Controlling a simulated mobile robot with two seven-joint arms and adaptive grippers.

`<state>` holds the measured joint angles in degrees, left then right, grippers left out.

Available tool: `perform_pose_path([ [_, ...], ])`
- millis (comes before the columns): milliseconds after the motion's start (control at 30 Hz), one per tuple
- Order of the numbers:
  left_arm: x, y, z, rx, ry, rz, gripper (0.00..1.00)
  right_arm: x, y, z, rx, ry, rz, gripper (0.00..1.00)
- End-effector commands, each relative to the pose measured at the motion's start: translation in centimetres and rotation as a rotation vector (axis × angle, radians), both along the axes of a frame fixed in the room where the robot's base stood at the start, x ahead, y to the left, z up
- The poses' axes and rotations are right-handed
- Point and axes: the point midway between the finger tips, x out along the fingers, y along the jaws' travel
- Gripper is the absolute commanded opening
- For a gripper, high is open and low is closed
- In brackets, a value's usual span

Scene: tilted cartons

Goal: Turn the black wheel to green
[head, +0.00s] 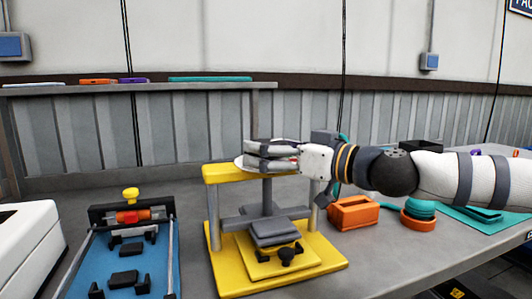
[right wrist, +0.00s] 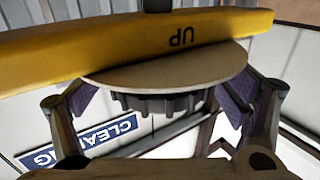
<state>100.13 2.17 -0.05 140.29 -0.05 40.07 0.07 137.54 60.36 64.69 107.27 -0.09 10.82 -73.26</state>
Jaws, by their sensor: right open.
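The black wheel (right wrist: 158,102) has a ribbed rim and sits against a pale round disc (right wrist: 170,70) in the right wrist view. The disc lies against the yellow crossbar (right wrist: 120,45), which is marked "UP". In the head view the pale disc's edge (head: 239,161) shows on top of the yellow press stand (head: 225,174); the fingers hide the wheel there. My right gripper (head: 262,156) is open at the top of the stand. Its fingers are on both sides of the wheel, seemingly apart from it. I see no green mark. My left gripper is out of view.
A blue fixture (head: 105,270) with black clamps stands left of the press. A white box (head: 25,245) is at the far left. An orange block (head: 353,215), a teal-and-orange round piece (head: 419,213) and a teal tray (head: 460,218) lie to the right. A shelf (head: 140,87) runs behind.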

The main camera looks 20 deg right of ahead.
Motion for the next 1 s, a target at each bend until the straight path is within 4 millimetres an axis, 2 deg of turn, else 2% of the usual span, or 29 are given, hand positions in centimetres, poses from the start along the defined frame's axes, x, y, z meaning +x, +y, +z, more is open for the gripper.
perform_pose_path([
  [100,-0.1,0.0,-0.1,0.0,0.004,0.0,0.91,0.8,0.6,0.1,0.001,-0.002,0.001,0.9],
  [367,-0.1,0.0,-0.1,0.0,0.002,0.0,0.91,0.9,0.6,0.4,0.002,-0.003,0.0,0.9],
  [500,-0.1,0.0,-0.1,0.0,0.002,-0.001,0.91,0.9,0.6,0.4,0.002,-0.003,0.0,0.59],
  [567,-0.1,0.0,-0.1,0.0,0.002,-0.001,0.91,0.9,0.6,0.4,0.002,-0.003,0.0,0.45],
  [600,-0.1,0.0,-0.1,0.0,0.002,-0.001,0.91,0.9,0.6,0.4,0.002,-0.003,0.0,0.42],
  [800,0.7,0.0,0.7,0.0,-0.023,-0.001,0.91,0.7,0.7,0.8,-0.002,-0.008,-0.043,0.42],
  [1000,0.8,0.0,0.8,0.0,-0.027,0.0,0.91,0.8,0.7,0.4,0.001,-0.004,-0.067,0.42],
])
